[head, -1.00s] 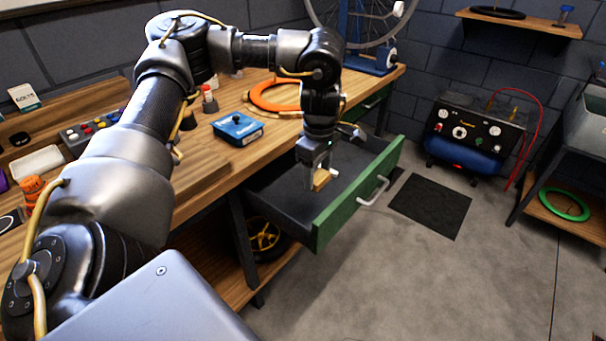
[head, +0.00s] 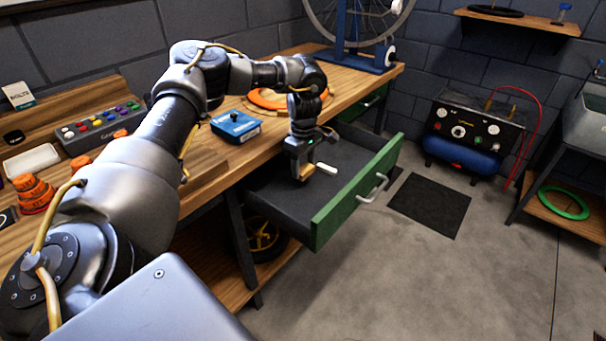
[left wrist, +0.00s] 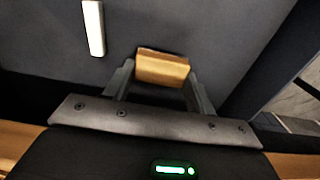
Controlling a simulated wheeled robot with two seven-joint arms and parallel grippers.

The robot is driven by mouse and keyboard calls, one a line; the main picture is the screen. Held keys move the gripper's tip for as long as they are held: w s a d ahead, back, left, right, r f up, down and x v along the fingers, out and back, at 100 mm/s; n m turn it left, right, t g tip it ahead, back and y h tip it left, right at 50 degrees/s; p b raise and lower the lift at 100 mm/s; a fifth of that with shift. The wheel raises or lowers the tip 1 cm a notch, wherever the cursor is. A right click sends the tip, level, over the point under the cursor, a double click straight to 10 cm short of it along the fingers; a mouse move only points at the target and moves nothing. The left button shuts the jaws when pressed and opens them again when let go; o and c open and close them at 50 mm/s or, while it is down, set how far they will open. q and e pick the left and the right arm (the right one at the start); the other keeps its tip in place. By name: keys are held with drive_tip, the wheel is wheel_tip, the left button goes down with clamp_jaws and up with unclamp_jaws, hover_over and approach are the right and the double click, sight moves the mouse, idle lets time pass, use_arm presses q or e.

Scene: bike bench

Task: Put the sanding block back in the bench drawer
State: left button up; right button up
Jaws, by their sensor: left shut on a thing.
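The bench drawer, with a green front (head: 352,196), is pulled out from the bench. My left gripper (head: 303,176) is over the drawer's dark inside, pointing down. It is shut on the sanding block (head: 307,171), a small tan block. In the left wrist view the sanding block (left wrist: 162,68) sits between the two fingers (left wrist: 158,82). Whether the block touches the drawer floor, I cannot tell. A white stick-like thing (head: 327,169) lies in the drawer beside the gripper, and it also shows in the left wrist view (left wrist: 93,27). My right gripper is not in view.
A blue box (head: 236,127) and orange rings (head: 275,98) are on the wooden bench top (head: 215,156) beside the drawer. A compressor (head: 468,138) stands by the back wall. The floor before the drawer is clear except for a dark mat (head: 430,203).

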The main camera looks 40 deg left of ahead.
sight(303, 166)
use_arm(q)
drive_tip(key=shift+w+a+f, duration=0.25)
drive_tip(key=shift+a+f, duration=0.1)
drive_tip(key=shift+f, duration=0.2)
wheel_tip(303, 166, down, 2)
drive_tip(key=shift+f, duration=0.55)
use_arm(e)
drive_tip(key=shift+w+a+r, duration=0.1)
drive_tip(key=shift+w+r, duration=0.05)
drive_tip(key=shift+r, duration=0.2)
use_arm(q)
drive_tip(key=o, duration=1)
drive_tip(key=shift+f, duration=0.1)
drive_tip(key=shift+c, duration=0.2)
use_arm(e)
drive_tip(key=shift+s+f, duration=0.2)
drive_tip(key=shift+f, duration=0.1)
